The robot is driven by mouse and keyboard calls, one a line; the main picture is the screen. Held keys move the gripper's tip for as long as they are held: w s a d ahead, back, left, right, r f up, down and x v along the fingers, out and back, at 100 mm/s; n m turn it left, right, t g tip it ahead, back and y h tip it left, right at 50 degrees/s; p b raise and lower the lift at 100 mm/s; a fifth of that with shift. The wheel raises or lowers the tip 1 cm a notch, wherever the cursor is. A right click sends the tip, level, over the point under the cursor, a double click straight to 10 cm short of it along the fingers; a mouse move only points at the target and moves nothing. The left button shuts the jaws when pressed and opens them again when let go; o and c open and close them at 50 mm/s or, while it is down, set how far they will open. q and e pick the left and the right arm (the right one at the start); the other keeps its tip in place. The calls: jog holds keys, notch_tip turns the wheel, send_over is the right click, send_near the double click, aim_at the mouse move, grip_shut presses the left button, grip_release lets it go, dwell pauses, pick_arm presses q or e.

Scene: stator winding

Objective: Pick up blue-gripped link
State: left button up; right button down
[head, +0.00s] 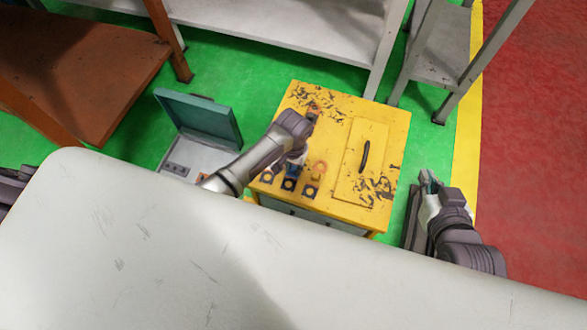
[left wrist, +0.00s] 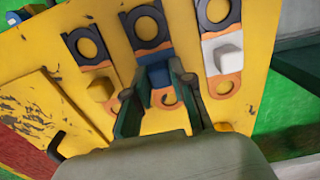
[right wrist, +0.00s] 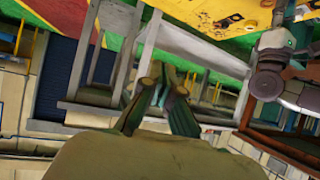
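The blue-gripped link lies on the yellow cabinet top; its blue grip block (left wrist: 155,72) and black ring end (left wrist: 147,25) show in the left wrist view. Its orange ring end is partly hidden between my fingers. My left gripper (left wrist: 157,92) is open, with one finger on each side of the blue block; I cannot tell whether they touch it. In the head view my left gripper (head: 296,160) is over the links and hides part of this one, whose black ring (head: 288,184) shows. My right gripper (head: 428,180) is open and empty, right of the cabinet; its fingers show in the right wrist view (right wrist: 158,85).
A white-gripped link (left wrist: 228,58) and a yellow-gripped link (left wrist: 101,88) lie close on either side. The yellow cabinet (head: 336,120) has a raised panel with a black handle (head: 364,156). An open teal-lidded case (head: 205,120) stands left. A white table (head: 150,240) fills the foreground.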

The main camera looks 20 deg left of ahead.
pick_arm(q)
grip_shut()
